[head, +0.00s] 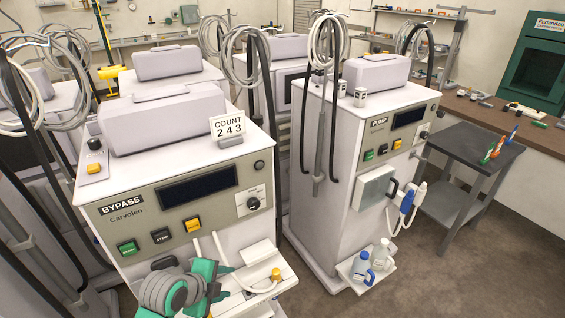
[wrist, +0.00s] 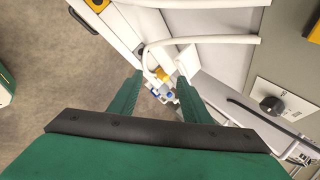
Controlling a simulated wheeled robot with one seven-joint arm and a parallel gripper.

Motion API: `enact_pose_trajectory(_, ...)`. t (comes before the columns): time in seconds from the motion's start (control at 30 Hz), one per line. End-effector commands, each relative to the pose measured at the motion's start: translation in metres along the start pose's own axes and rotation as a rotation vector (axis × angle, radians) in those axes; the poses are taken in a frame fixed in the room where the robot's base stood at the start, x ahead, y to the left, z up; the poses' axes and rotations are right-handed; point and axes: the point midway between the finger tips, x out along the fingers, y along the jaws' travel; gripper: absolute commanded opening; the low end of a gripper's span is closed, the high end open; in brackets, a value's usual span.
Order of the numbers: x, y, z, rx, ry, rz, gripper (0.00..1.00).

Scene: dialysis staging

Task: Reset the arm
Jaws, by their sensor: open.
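My gripper (wrist: 160,76) is open, its two green fingers apart with nothing clearly held between them. My grey and green arm (head: 172,290) is folded low in front of the BYPASS machine (head: 182,240), at the bottom of the head view. In the wrist view, a yellow fitting (wrist: 161,74) on a white tube shows beyond the gap between the fingertips. The same kind of yellow fitting (head: 275,274) sits on the machine's front shelf in the head view.
The PUMP machine (head: 350,175) stands to the right, with a blue jug (head: 362,266) and a white bottle (head: 381,254) on its low shelf. A dark side table (head: 465,150) stands further right. Brown floor (head: 460,275) is clear at the lower right.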

Motion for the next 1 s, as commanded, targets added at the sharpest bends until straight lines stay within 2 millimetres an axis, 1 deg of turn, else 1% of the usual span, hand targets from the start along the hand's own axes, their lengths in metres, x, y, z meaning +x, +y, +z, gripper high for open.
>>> enact_pose_trajectory(0.03,0.008,-0.021,-0.022,-0.032,0.033,-0.067,0.44)
enact_pose_trajectory(0.1,0.014,-0.049,-0.047,-0.086,0.07,-0.159,0.44)
enact_pose_trajectory(0.2,0.019,-0.083,-0.08,-0.174,0.127,-0.278,0.44)
enact_pose_trajectory(0.33,0.019,-0.117,-0.115,-0.306,0.203,-0.415,0.44)
enact_pose_trajectory(0.4,0.018,-0.13,-0.133,-0.382,0.244,-0.479,0.44)
enact_pose_trajectory(0.5,0.016,-0.143,-0.155,-0.496,0.303,-0.561,0.44)
enact_pose_trajectory(0.6,0.014,-0.15,-0.174,-0.614,0.357,-0.63,0.44)
enact_pose_trajectory(0.73,0.013,-0.15,-0.194,-0.771,0.42,-0.701,0.44)
enact_pose_trajectory(0.87,0.013,-0.138,-0.21,-0.929,0.468,-0.754,0.44)
enact_pose_trajectory(1.0,0.016,-0.114,-0.224,-1.094,0.5,-0.794,0.44)
